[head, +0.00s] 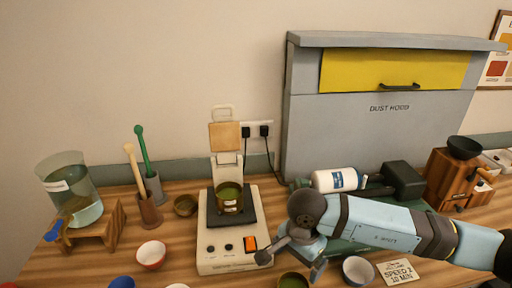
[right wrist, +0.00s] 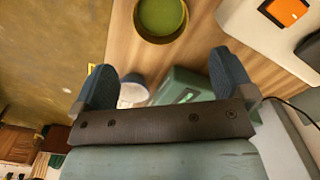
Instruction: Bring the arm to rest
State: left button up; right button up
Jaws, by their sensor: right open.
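My right arm (head: 390,226) reaches in from the right over the front of the wooden table (head: 185,256). My right gripper (head: 290,264) is open and points down, just right of the white device with the orange switch (head: 234,262). In the right wrist view its two dark fingers (right wrist: 163,84) stand wide apart with nothing gripped between them. A bowl with green content (head: 293,281) is near the fingertips in the head view; it also shows in the right wrist view (right wrist: 160,16). My left gripper is not in view.
A grey dust hood (head: 345,130) with a yellow panel stands behind. A white bottle (head: 338,180) lies on a green machine behind my arm. A white-grey cup (head: 357,270) and a sign (head: 398,272) are below the arm. A glass beaker (head: 75,190) is at the left.

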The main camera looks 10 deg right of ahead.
jog(key=s+a+r+m+g+y+p, duration=0.1)
jog(key=s+a+r+m+g+y, duration=0.2)
jog(key=s+a+m+y, duration=0.4)
jog(key=s+a+r+m+g+y+p, duration=0.1)
jog(key=s+a+r+m+g+y, duration=0.2)
jog(key=a+y, duration=0.65)
jog(key=w+d+r+m+t+y+p, duration=0.1)
jog(key=w+d+m+t, duration=0.15)
jog(key=m+t, duration=0.8)
jog(key=w+d+r+m+t+y+p, duration=0.1)
jog(key=w+d+m+t, duration=0.15)
jog(key=m+t, duration=0.75)
jog(key=d+f+m+t+h, duration=0.2)
jog(key=d+f+m+h, duration=0.6)
jog(key=m, duration=0.8)
jog(key=s+d+f+m+g+h+p, duration=0.1)
jog(key=s+d+f+m+g+h, duration=0.1)
jog(key=s+d+f+m+h, duration=0.2)
jog(key=s+d+f+m+g+h+p, duration=0.1)
jog(key=s+d+f+m+g+h, duration=0.2)
jog(key=s+f+m, duration=0.4)
notch_tip(320, 180, down, 4)
jog(key=shift+d+f+m+g+h, duration=0.1)
jog(key=shift+d+m+g+h, duration=0.3)
jog(key=shift+d, duration=0.5)
